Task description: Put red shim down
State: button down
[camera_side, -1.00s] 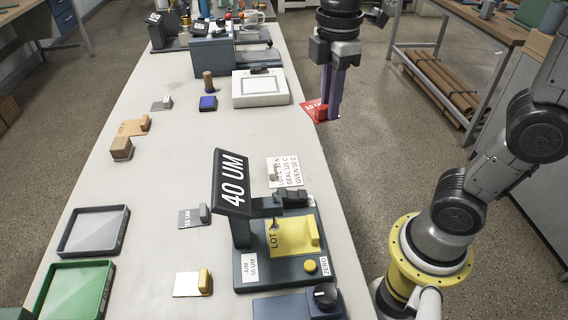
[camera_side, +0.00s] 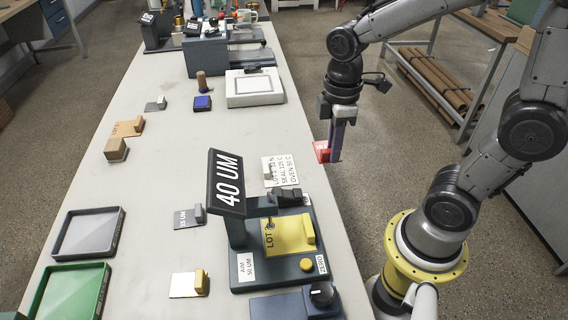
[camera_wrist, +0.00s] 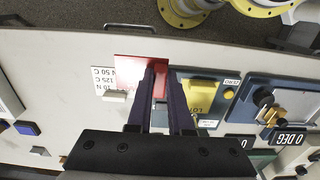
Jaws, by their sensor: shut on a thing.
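The red shim (camera_side: 321,151) is held between the fingers of my gripper (camera_side: 335,158), which is shut on its red block. In the side view it hangs in the air just past the table's right edge, level with the white lot card (camera_side: 280,170). In the wrist view the red shim (camera_wrist: 140,72) is a flat red sheet at the fingertips (camera_wrist: 160,72), partly covering the lot card. The thickness gauge reads 40 UM on its tilted display (camera_side: 228,182). A yellow shim marked LOT (camera_side: 285,236) lies on its stage.
A grey tray (camera_side: 118,225) and a green tray (camera_side: 103,300) stand at the left. The table's middle is largely clear.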

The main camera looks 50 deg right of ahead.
jog(key=w+f, duration=0.3)
jog(key=w, duration=0.3)
send_over(287, 176)
jog(key=f, duration=0.5)
jog(key=shift+s+f, duration=0.2)
jog(key=shift+s, duration=0.05)
jog(key=shift+w+f, duration=0.15)
jog(key=shift+f, duration=0.75)
jog(key=shift+w+f, duration=0.1)
jog(key=shift+f, duration=0.75)
jog(key=shift+f, duration=0.1)
jog(key=c, duration=0.8)
grip_release()
jog(key=shift+c, duration=0.2)
